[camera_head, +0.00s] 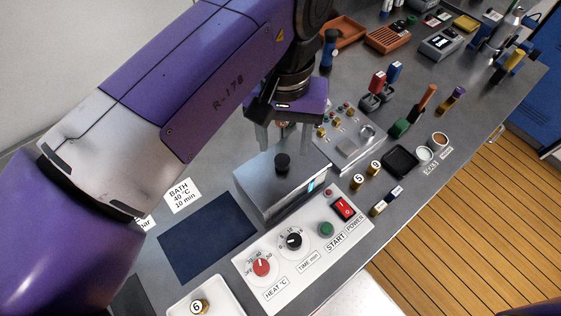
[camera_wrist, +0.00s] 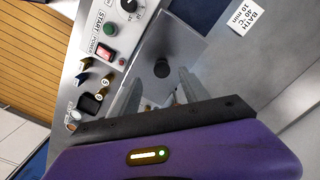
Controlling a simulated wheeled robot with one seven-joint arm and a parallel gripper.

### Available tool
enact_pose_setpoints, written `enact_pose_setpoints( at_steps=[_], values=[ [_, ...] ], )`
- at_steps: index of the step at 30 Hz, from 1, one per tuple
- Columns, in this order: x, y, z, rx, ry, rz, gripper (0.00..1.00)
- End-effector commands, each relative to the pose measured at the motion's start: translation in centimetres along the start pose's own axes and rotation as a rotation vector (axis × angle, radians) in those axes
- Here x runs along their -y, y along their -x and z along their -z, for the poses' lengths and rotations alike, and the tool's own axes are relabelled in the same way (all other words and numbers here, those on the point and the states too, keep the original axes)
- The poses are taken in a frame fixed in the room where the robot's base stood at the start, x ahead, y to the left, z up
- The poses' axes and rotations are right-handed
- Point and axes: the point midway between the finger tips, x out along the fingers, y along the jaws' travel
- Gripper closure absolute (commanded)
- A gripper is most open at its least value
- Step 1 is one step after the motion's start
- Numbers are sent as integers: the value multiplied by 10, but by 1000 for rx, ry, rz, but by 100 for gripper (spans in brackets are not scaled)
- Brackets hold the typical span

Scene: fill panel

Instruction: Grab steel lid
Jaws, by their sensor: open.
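The steel lid (camera_head: 262,176) is a flat grey square plate with a round black knob (camera_head: 283,162), lying on top of the steel bath box behind the white control panel. In the wrist view the lid (camera_wrist: 180,42) lies ahead of the fingers, with its black knob (camera_wrist: 161,68) standing near the middle. My gripper (camera_head: 290,142) is above the far side of the lid, pointing down, in the head view. In the wrist view my gripper (camera_wrist: 158,90) has its two fingers spread, with the knob beyond and roughly between their tips. Nothing is held.
The white control panel (camera_head: 290,273) with knobs and a red switch sits in front of the bath. A dark blue mat (camera_head: 207,238) lies left of it. A metal block with small fittings (camera_head: 350,140) stands close on the right. Small numbered vials (camera_head: 358,180) stand further right.

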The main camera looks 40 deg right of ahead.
Motion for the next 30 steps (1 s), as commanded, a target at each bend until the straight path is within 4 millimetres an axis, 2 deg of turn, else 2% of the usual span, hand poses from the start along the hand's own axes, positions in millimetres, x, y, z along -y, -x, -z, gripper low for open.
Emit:
enact_pose_setpoints(
  at_steps=[5,12,16,22,23,30],
  values=[
    [1,-17,1,-1,0,-1,47],
    [3,-51,3,-1,0,-1,47],
    [3,-58,4,-3,-1,0,47],
    [3,-59,4,-3,-1,0,47],
    [3,-59,4,-3,-1,0,51],
    [3,-59,4,-4,-1,0,98]
  ],
)
